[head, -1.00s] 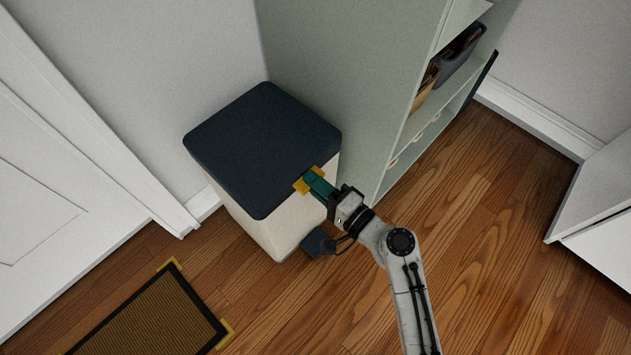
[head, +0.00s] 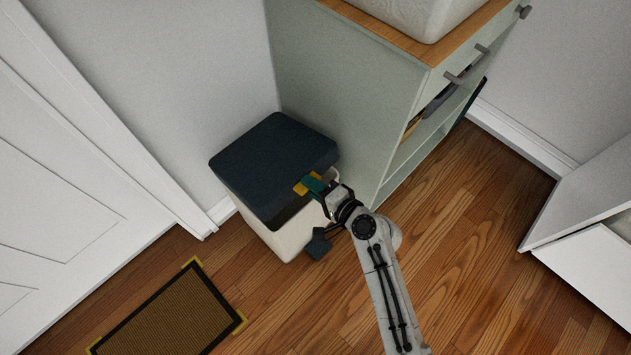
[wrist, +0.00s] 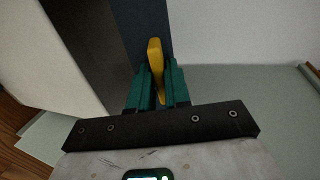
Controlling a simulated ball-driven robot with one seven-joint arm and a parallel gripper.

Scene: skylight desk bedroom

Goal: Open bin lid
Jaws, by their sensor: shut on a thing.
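The bin (head: 258,222) is cream with a dark navy lid (head: 270,160), standing in the corner beside the cabinet. The lid is tilted up a little at its front edge, and a dark gap shows beneath it. A yellow tab (head: 306,184) sits on the lid's front edge; it also shows in the wrist view (wrist: 155,58). My gripper (head: 314,186) is shut on this yellow tab, its green fingers (wrist: 158,88) on both sides of it in the wrist view. A dark pedal (head: 318,245) sticks out low at the bin's front.
A pale green cabinet (head: 345,95) with a wooden top stands right of the bin. A white door (head: 70,190) is at the left. A brown mat (head: 172,315) lies on the floor in front. Wooden floor (head: 460,230) is clear to the right.

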